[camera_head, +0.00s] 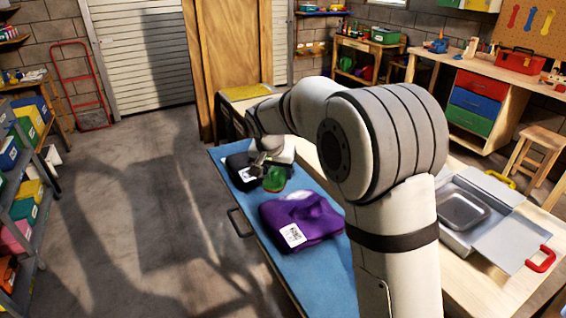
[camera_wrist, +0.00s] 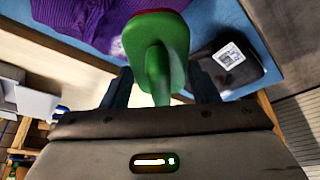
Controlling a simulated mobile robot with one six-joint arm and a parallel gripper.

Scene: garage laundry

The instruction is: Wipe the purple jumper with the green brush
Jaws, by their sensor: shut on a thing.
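The purple jumper (camera_head: 300,218) lies folded on the blue mat (camera_head: 257,203), with a white printed tag on its near left part. It also shows at the top left of the wrist view (camera_wrist: 70,20). The green brush (camera_head: 274,179) is in my gripper (camera_head: 264,160), above the mat just beyond the jumper. In the wrist view the brush (camera_wrist: 158,45) has a green handle between the two fingers, with a strip of red at its far edge. My gripper (camera_wrist: 160,88) is shut on the handle. I cannot tell whether the brush touches anything below.
A black folded item (camera_head: 240,170) with a white tag lies on the mat beside the gripper. An open metal case (camera_head: 490,222) with a red handle sits on the wooden bench at right. Shelves (camera_head: 25,190) stand at left; the floor between is clear.

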